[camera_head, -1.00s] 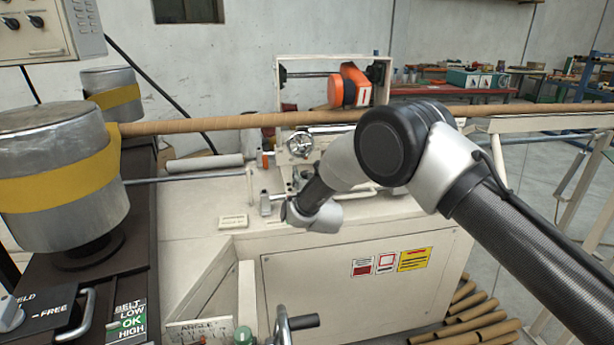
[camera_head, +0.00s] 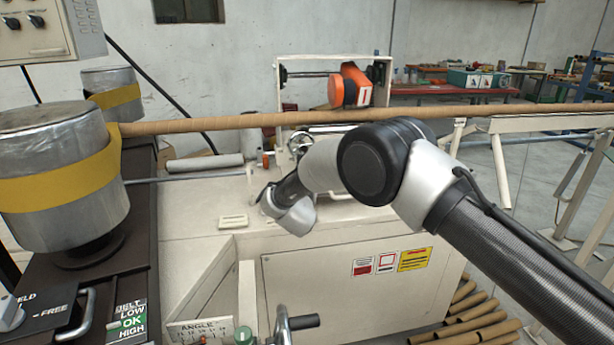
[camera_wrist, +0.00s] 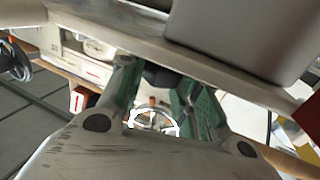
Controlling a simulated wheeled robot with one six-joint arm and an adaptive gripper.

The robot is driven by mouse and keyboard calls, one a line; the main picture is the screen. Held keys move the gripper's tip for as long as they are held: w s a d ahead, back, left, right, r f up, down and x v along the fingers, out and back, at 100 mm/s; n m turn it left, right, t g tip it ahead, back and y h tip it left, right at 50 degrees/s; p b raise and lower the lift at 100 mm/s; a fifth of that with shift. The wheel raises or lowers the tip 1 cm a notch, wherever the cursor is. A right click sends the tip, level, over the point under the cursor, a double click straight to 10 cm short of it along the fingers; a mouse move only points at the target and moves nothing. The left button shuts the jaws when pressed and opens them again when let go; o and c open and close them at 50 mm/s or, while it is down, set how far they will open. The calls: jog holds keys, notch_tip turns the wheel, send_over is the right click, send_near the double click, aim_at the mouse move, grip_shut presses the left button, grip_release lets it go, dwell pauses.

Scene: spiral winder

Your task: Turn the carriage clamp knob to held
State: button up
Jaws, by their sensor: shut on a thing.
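My gripper (camera_wrist: 160,84) shows in the wrist view with its two green-lined fingers on either side of a dark knob-like thing (camera_wrist: 162,76). It is shut on this thing, mostly hidden under a pale bar. I cannot tell for sure that it is the carriage clamp knob, or which way it points. In the head view my wrist is at the left part of the carriage (camera_head: 288,165) and hides the gripper. A dark plate (camera_head: 50,312) at the lower left reads "...ELD" and "FREE", with a grey metal knob (camera_head: 9,313) beside it, far from my gripper.
A spoked handwheel (camera_wrist: 152,121) is close below the fingers in the wrist view. A long brown tube (camera_head: 250,122) runs across above the carriage, under an orange unit (camera_head: 348,85). Drums with a yellow belt (camera_head: 60,178) stand at the left.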

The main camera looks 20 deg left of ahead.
jog(key=shift+a+m+t+h, duration=0.15)
jog(key=shift+m+h, duration=0.45)
jog(key=shift+h, duration=0.3)
jog(key=shift+a+m+t+h, duration=0.15)
jog(key=shift+m+h, duration=0.45)
jog(key=shift+h, duration=0.3)
jog(key=shift+d+h, duration=0.1)
jog(key=shift+h, duration=0.2)
jog(key=o, duration=1)
jog(key=shift+o, duration=0.2)
jog(key=s, duration=1.2)
jog(key=shift+s, duration=0.15)
